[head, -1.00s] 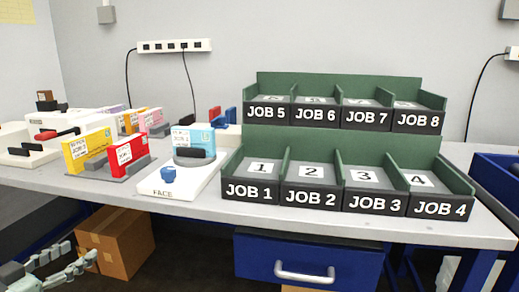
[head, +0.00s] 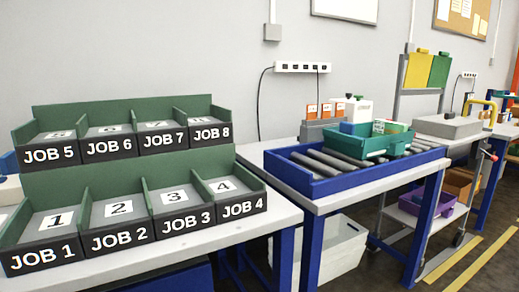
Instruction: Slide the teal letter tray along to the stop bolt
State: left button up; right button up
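The teal letter tray (head: 368,144) sits on the grey rollers of a blue-framed roller conveyor (head: 318,187) right of centre in the head view. It holds small items, among them a white and green piece. The stop bolt cannot be made out at this distance. Neither of my grippers shows in the head view now.
Green job bins (head: 146,222) fill the table on the left. A white crate (head: 343,248) stands under the conveyor table. A purple bin (head: 428,203) is on a trolley farther right. Open floor with yellow stripes (head: 468,262) lies at the right.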

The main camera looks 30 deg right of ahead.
aim_at(373, 139)
jog(key=z, duration=1.75)
jog(key=i+l+u, duration=0.15)
jog(key=u, duration=0.2)
jog(key=i+l+u, duration=0.15)
jog(key=u, duration=0.2)
jog(key=i+l+u, duration=0.1)
jog(key=u, duration=0.25)
jog(key=i+l+u, duration=0.15)
jog(key=l, duration=0.25)
jog(key=l+u, duration=0.1)
jog(key=l, duration=0.25)
jog(key=i+l+u, duration=0.15)
jog(key=l, duration=0.25)
jog(key=i+l, duration=0.1)
jog(key=l, duration=0.4)
jog(key=i+l, duration=0.1)
jog(key=l, duration=0.35)
jog(key=i+l+u, duration=0.1)
jog(key=l, duration=0.4)
jog(key=i+l, duration=0.1)
jog(key=l, duration=0.35)
jog(key=i+l, duration=0.1)
jog(key=l, duration=0.4)
jog(key=i+l, duration=0.1)
jog(key=l, duration=0.4)
jog(key=u, duration=0.05)
